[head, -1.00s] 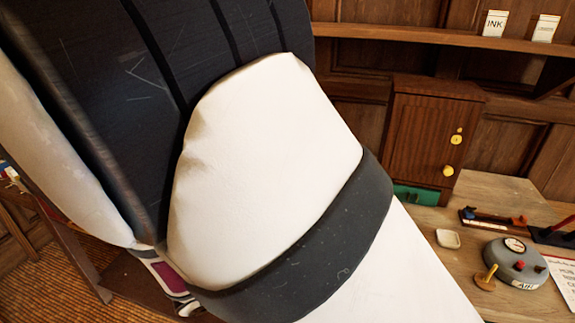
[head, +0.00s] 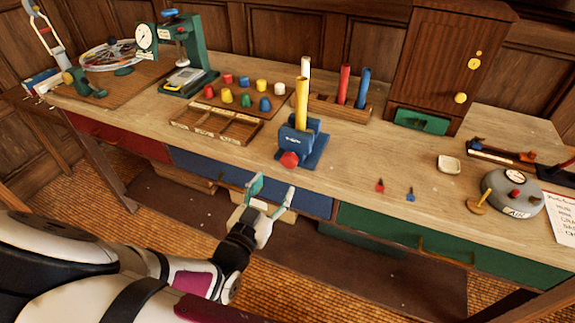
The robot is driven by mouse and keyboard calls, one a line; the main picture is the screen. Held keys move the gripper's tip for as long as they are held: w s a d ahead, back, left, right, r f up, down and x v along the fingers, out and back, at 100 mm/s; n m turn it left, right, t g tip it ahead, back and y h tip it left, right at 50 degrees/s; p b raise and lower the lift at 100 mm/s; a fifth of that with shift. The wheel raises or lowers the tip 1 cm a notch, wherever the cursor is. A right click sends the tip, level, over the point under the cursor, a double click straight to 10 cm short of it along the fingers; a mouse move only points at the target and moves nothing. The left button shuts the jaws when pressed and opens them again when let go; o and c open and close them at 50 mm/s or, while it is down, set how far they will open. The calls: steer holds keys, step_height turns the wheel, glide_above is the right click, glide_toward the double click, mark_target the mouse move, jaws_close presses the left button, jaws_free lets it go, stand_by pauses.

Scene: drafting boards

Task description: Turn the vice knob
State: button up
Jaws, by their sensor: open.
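The blue vice (head: 300,141) stands on the wooden bench top near its front edge, at the middle of the head view. Its red knob (head: 289,159) faces the front of the bench. A yellow tube (head: 301,104) stands upright at the vice; I cannot tell whether the jaws clamp it. My gripper (head: 272,192) is open and empty. It is in front of the bench, below and a little left of the knob in the picture, before the blue drawer, and apart from the vice.
Left of the vice are a compartment tray (head: 217,125), several coloured pegs and a green dial press (head: 190,50). Behind is a rack (head: 335,106) with tubes. Drawers line the bench front.

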mark_target(287, 165)
steer(key=x, duration=0.9)
steer(key=shift+s, duration=0.1)
steer(key=shift+c, duration=0.4)
steer(key=c, duration=1.1)
